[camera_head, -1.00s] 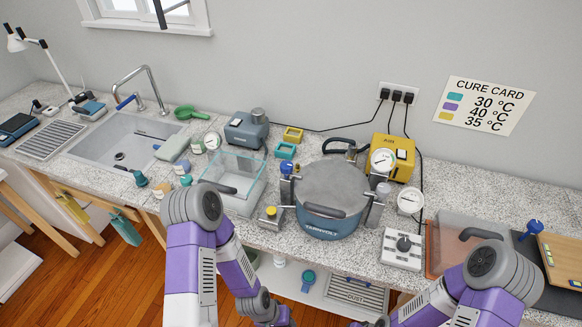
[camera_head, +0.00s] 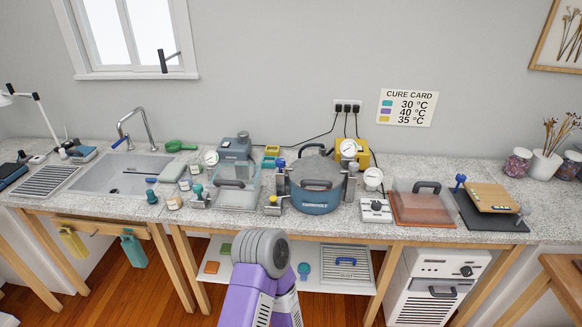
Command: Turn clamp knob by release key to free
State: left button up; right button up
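The blue pressure pot (camera_head: 313,203) stands at the middle of the counter with its grey lid on. Upright clamps flank it. The left clamp (camera_head: 281,180) has a blue knob (camera_head: 280,163) on top; the right clamp (camera_head: 351,185) has a grey top. A small metal fixture with a yellow knob (camera_head: 272,199) sits at the pot's front left. A similar fixture with a teal knob (camera_head: 197,190) stands farther left. I cannot tell which piece is the release key. One purple arm of mine shows below the counter; neither gripper is in view.
A clear box (camera_head: 238,195) stands left of the pot. A white switch box (camera_head: 376,210), a clear-covered orange tray (camera_head: 424,204) and a dark mat (camera_head: 482,216) with a wooden board (camera_head: 492,197) lie to the right. The sink (camera_head: 120,176) is at left.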

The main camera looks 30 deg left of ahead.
aim_at(281, 162)
jog(key=u, duration=0.85)
jog(key=i, duration=0.8)
jog(key=u, duration=0.8)
